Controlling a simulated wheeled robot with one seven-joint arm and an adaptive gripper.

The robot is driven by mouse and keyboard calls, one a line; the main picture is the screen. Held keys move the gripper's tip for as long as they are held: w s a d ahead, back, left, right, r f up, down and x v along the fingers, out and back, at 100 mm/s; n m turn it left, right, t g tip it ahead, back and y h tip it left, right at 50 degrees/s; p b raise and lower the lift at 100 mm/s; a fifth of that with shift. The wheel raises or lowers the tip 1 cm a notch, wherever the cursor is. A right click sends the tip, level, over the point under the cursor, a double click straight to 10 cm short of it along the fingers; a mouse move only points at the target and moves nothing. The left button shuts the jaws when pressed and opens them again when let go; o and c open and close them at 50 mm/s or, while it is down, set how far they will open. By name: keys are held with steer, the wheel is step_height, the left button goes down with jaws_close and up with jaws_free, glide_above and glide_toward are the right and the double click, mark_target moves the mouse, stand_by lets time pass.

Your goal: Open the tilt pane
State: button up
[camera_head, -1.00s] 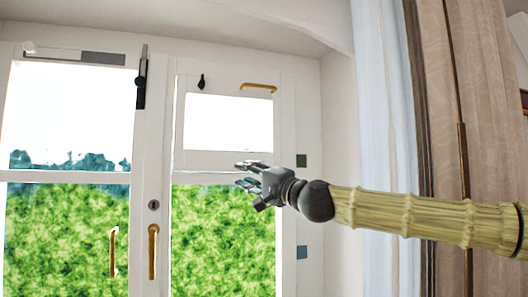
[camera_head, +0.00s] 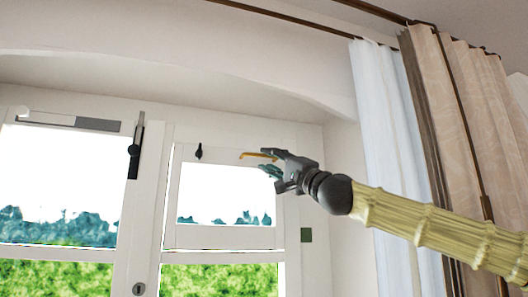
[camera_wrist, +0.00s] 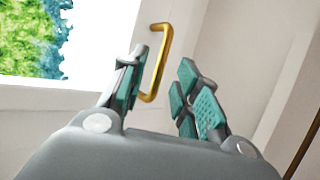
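The tilt pane (camera_head: 225,237) is the small white-framed upper pane in the right half of the window. It looks flush with its surround. A gold handle (camera_head: 250,155) lies along its top rail, and a small black latch (camera_head: 199,152) sits upright to the left of it. My gripper (camera_head: 266,163) is at the right end of the handle in the head view, partly covering it. In the wrist view the gold handle (camera_wrist: 163,62) shows between the spread teal-padded fingers of my gripper (camera_wrist: 165,68). The fingers are open; contact with the handle cannot be told.
White and beige curtains (camera_head: 440,130) hang to the right of the window, near my arm. A dark grey vertical bolt (camera_head: 134,150) is on the middle post, with a keyhole plate (camera_head: 139,289) below.

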mark_target(263, 156)
steer(key=shift+p+x, duration=0.6)
steer(key=shift+x, duration=1.15)
steer(key=shift+s, duration=0.1)
jaws_close()
